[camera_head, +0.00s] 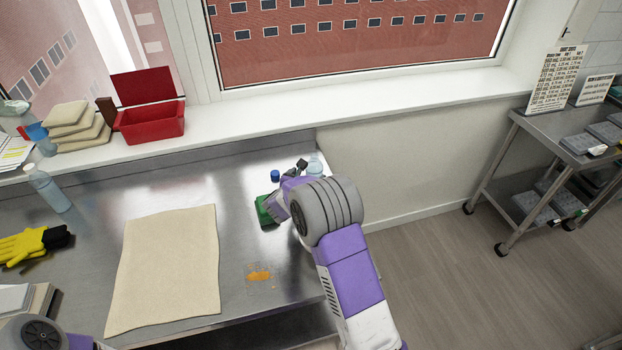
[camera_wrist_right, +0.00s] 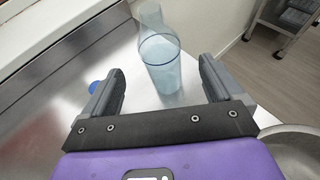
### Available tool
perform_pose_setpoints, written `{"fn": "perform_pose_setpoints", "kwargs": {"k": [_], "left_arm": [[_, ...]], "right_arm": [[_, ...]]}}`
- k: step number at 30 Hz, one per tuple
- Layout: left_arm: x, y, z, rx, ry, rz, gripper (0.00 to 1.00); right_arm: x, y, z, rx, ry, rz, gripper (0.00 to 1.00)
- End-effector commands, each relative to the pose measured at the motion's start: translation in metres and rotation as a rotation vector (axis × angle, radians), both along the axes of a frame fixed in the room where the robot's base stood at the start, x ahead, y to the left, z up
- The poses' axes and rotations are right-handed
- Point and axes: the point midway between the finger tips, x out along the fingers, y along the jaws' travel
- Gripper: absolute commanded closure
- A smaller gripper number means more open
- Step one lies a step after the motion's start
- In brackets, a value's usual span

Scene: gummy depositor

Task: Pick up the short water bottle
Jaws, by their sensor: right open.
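A clear bluish water bottle (camera_head: 316,165) stands near the back right corner of the steel table, partly hidden behind my right arm. In the right wrist view the bottle (camera_wrist_right: 161,64) shows ahead, in line with the gap between the fingers. My right gripper (camera_wrist_right: 162,72) is open, with one finger to each side of the bottle in the picture; I cannot tell whether either touches it. A second, taller-looking clear bottle (camera_head: 48,188) stands at the table's left. My left gripper is out of view; only part of my left arm shows at the lower left.
A blue cap (camera_head: 275,176) and a green object (camera_head: 264,210) lie close to my right gripper. A beige mat (camera_head: 170,262) covers mid-table, with an orange patch (camera_head: 259,276) to its right. Yellow gloves (camera_head: 24,246) lie left. A red box (camera_head: 150,123) sits on the sill.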

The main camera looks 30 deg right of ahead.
Motion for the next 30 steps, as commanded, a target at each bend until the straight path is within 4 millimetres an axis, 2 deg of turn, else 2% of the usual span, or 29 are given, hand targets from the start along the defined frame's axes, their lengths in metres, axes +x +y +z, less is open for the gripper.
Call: {"fn": "perform_pose_setpoints", "kwargs": {"k": [1,7,11,23,30], "left_arm": [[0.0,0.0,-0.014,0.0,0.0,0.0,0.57],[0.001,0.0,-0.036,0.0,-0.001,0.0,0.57],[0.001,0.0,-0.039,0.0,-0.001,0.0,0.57],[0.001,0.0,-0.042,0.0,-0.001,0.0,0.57],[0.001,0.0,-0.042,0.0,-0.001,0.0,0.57]], "right_arm": [[0.0,0.0,-0.014,0.0,0.0,0.0,0.07],[0.0,0.0,-0.036,0.0,0.0,0.0,0.07],[0.003,-0.004,-0.041,0.0,0.001,-0.002,0.07],[0.03,-0.043,-0.062,-0.001,0.0,-0.003,0.07],[0.042,-0.055,-0.068,0.0,0.0,0.0,0.07]]}}
